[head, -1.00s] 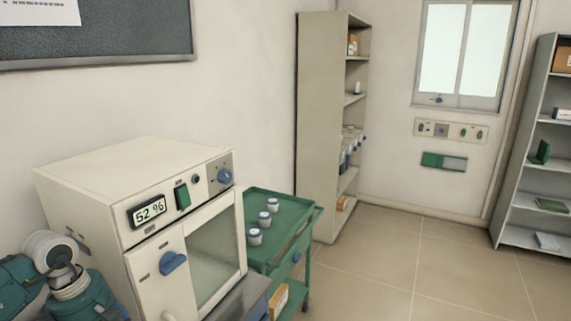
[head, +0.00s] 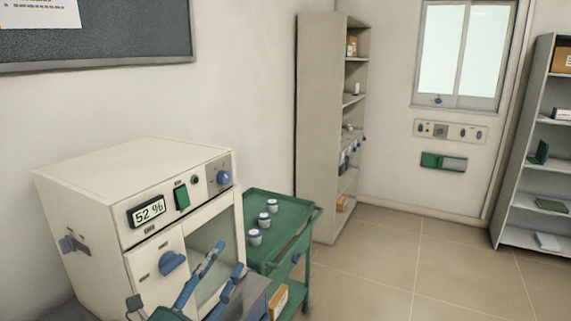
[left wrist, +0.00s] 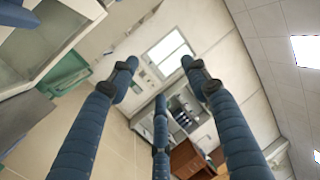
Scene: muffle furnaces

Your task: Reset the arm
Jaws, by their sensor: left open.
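My left gripper (head: 230,257) rises from the bottom edge in the head view, in front of the white furnace (head: 90,190). Its blue fingers are spread and hold nothing. In the left wrist view the fingers (left wrist: 160,72) stand apart with empty space between them, facing the window and shelves across the room. The furnace has a display (head: 149,211) reading 52 %, a green switch and blue knobs. The fingers cover part of its front. My right gripper is in neither view.
A green cart (head: 283,204) with several small white jars (head: 265,218) stands right of the furnace. A tall shelf (head: 318,120) is behind it, and another shelf (head: 520,180) is at the far right. The tiled floor (head: 420,265) between is clear.

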